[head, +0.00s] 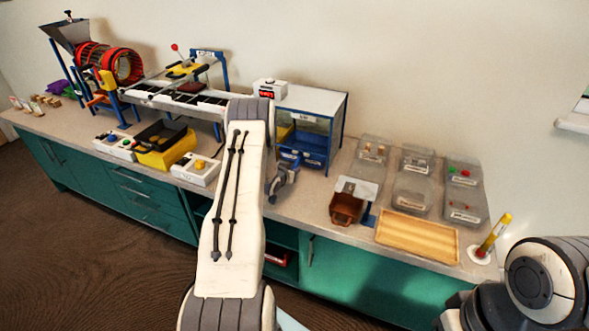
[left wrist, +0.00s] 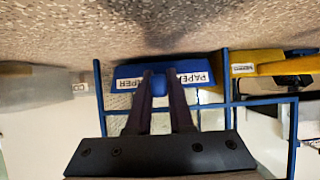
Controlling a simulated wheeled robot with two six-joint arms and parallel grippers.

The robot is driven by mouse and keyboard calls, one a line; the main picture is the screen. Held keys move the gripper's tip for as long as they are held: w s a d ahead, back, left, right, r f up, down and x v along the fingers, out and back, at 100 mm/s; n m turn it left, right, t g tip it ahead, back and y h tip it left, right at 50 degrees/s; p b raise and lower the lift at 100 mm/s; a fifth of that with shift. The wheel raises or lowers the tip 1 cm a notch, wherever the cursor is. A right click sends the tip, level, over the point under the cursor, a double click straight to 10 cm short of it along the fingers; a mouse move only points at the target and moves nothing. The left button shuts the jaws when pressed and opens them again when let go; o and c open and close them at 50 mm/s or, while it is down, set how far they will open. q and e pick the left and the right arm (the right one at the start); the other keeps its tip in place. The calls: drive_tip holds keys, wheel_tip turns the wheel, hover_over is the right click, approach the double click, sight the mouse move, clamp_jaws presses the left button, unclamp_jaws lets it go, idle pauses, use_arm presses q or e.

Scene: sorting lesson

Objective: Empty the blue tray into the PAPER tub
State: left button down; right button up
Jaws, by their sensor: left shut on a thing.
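The blue tray (head: 300,158) sits low in the blue-framed glass-sided cabinet at the middle of the bench. In the left wrist view, which looks upside down, its blue front (left wrist: 128,71) carries a white PAPER label partly hidden by my fingers. My left gripper (head: 286,172) is at the tray's front; in the left wrist view its fingers (left wrist: 160,84) are shut on the tray's blue knob. The tray's inside is hidden.
A brown bin (head: 346,207) and a wooden board (head: 417,238) lie in front of the tubs. A yellow cylinder (head: 494,232) stands at the right. A yellow tray (left wrist: 272,62) is beside the blue one. Sorting machinery (head: 110,62) fills the left bench.

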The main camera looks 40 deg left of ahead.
use_arm(q)
drive_tip(key=shift+s+d+r+p, duration=0.1)
drive_tip(key=shift+s+d+p, duration=0.15)
drive_tip(key=shift+s, duration=0.65)
drive_tip(key=shift+s+d+f+p, duration=0.1)
drive_tip(key=shift+s+d+p, duration=0.15)
drive_tip(key=shift+s, duration=0.65)
drive_tip(key=shift+s+d+r+p, duration=0.15)
drive_tip(key=shift+s+p, duration=0.1)
drive_tip(key=shift+s, duration=0.65)
drive_tip(key=shift+s+d+p, duration=0.2)
drive_tip(key=shift+s, duration=0.65)
drive_tip(key=shift+s+d+p, duration=0.2)
drive_tip(key=shift+s, duration=0.7)
drive_tip(key=shift+s+d+p, duration=0.2)
drive_tip(key=shift+s, duration=0.65)
drive_tip(key=s+d, duration=0.2)
drive_tip(key=s, duration=0.7)
drive_tip(key=shift+d+p, duration=0.15)
drive_tip(key=shift+p, duration=0.3)
drive_tip(key=shift+r+p, duration=2.35)
drive_tip(key=shift+r, duration=0.65)
